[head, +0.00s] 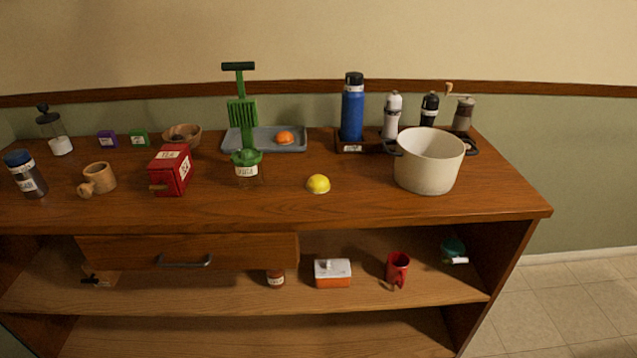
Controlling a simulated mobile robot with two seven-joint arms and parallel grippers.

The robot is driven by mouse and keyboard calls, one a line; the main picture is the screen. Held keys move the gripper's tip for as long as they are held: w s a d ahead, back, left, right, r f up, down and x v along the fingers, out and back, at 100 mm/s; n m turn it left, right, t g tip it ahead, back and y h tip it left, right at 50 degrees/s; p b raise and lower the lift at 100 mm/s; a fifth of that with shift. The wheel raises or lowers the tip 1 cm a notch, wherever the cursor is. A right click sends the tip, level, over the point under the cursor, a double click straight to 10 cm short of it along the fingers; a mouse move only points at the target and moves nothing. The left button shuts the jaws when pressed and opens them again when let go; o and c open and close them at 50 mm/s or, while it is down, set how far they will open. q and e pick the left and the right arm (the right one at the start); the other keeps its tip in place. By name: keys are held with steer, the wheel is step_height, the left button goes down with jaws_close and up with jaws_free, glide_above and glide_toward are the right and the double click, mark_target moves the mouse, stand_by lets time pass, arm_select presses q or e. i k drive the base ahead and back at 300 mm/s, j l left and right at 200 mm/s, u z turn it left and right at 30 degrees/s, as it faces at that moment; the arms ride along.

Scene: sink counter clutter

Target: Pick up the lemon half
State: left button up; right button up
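The lemon half (318,184) is a small yellow dome on the wooden counter top (350,206), near the middle and towards the front edge. It stands clear of other things, between the green-topped juicer jar on its left and the white pot on its right. Neither of my grippers shows in the head view, so their state is hidden.
A green-topped juicer jar (247,170) stands left of the lemon half. A large white pot (429,162) is to its right. Behind are a grey tray (264,142) with an orange half (285,138) and a tall blue bottle (352,110). A red tea box (171,171) stands farther left.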

mark_target(317, 184)
steer(key=i+l, duration=0.15)
steer(key=l, duration=0.2)
steer(key=i+l+u, duration=0.1)
steer(key=l, duration=0.3)
steer(key=i+l, duration=0.2)
steer(key=l, duration=0.2)
